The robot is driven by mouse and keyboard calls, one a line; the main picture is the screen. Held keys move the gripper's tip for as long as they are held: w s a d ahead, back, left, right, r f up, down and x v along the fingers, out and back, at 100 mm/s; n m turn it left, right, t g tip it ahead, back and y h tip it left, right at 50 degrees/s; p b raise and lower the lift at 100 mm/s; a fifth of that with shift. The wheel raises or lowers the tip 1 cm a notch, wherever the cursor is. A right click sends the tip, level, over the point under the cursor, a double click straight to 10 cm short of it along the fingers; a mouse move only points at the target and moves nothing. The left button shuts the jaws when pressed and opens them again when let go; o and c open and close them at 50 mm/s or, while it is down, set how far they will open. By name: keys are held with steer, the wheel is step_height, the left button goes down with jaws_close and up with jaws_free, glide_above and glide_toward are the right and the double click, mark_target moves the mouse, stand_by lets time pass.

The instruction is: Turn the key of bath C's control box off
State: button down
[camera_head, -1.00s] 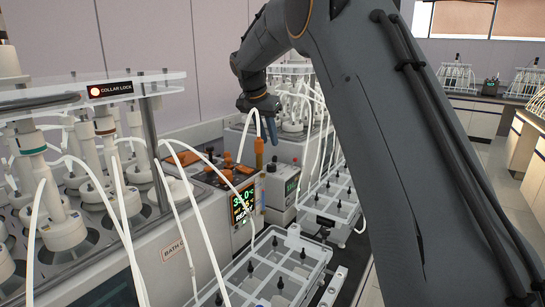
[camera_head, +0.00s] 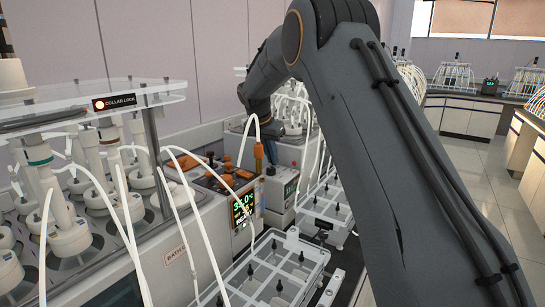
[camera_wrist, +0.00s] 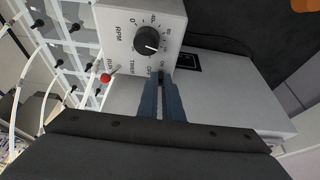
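In the wrist view a pale grey control box (camera_wrist: 120,25) carries a black RPM dial (camera_wrist: 147,40) and a red-tipped toggle (camera_wrist: 105,78). Its OFF and ON marks lie just beyond my fingertips. A small dark piece, seemingly the key (camera_wrist: 160,76), shows between the tips of my gripper (camera_wrist: 160,83). The blue fingers are close together with a narrow gap; whether they press on the key is unclear. In the head view my gripper (camera_head: 270,152) is partly hidden, low beside a grey box (camera_head: 280,188). The BATH C label (camera_head: 175,253) is on the bath front at left.
A box with a lit 35.0 °C display (camera_head: 243,207) and orange fittings stands left of my gripper. White tubes (camera_head: 205,225) arch across the front. A clear-lidded rack (camera_head: 275,270) is in front, and the COLLAR LOCK plate (camera_head: 115,102) overhangs the left.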

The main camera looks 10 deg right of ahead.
stand_by(0.4)
steer(key=n, duration=0.1)
steer(key=n+y, duration=0.1)
steer(key=n, duration=0.1)
steer(key=n+t, duration=0.1)
steer(key=shift+s+d+r+n+y, duration=0.1)
steer(key=shift+s+d+n+y, duration=0.05)
steer(key=shift+d+n+y, duration=0.15)
steer(key=n, duration=0.1)
steer(key=n+y, duration=0.1)
steer(key=n, duration=0.1)
steer(key=n+y, duration=0.1)
steer(key=n, duration=0.1)
steer(key=shift+d, duration=0.3)
steer(key=n+y+b, duration=0.1)
steer(key=n, duration=0.1)
steer(key=n+b, duration=0.1)
steer(key=n, duration=0.2)
steer(key=shift+d+y, duration=0.2)
steer(key=shift+y, duration=0.2)
steer(key=shift+w+d+n+g+y+b, duration=0.15)
steer(key=shift+n+g+y+b, duration=0.3)
steer(key=shift+n+b, duration=0.9)
steer(key=shift+n+p, duration=0.35)
steer(key=shift+n, duration=0.1)
steer(key=c, duration=1.9)
jaws_free()
